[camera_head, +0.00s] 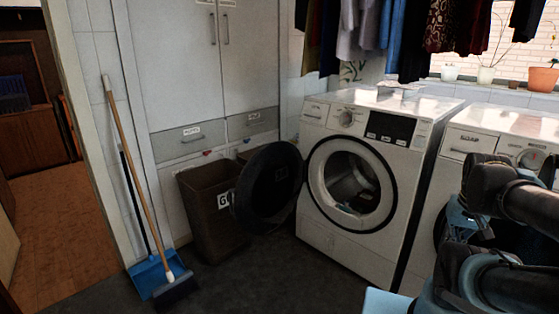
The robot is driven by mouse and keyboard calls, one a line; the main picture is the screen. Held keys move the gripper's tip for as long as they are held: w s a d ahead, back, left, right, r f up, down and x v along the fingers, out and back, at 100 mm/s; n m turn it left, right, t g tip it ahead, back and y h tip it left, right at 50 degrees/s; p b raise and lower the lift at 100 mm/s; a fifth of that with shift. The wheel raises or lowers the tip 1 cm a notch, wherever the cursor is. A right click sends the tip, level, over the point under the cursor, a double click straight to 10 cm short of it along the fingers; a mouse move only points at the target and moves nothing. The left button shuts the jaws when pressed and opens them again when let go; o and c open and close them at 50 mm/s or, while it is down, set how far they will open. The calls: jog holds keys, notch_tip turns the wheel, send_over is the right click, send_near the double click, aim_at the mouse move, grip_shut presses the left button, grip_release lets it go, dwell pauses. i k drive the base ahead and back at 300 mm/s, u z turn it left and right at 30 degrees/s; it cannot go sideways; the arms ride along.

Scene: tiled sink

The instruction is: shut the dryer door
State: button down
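A white front-loading machine (380,232) stands at centre right with its round opening (350,183) uncovered. Its dark round door (267,187) is swung wide open to the left, in front of a brown bin. I see one machine here with an open door; whether it is the dryer or a washer I cannot tell. My arm, dark and blue, shows at the lower right, in front of a second white machine (483,143). I cannot make out my gripper's fingertips, so its state is unclear.
A brown bin (208,207) stands behind the open door, by white cabinets (178,65). A broom (135,170) and blue dustpan (152,273) lean at the left. Clothes (400,30) hang above the machines. The dark floor (270,275) in front is clear.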

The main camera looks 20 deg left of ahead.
aim_at(269, 187)
jog(key=z, duration=0.85)
jog(key=k, duration=1.85)
jog(key=u, duration=1.4)
jog(key=i, duration=1.65)
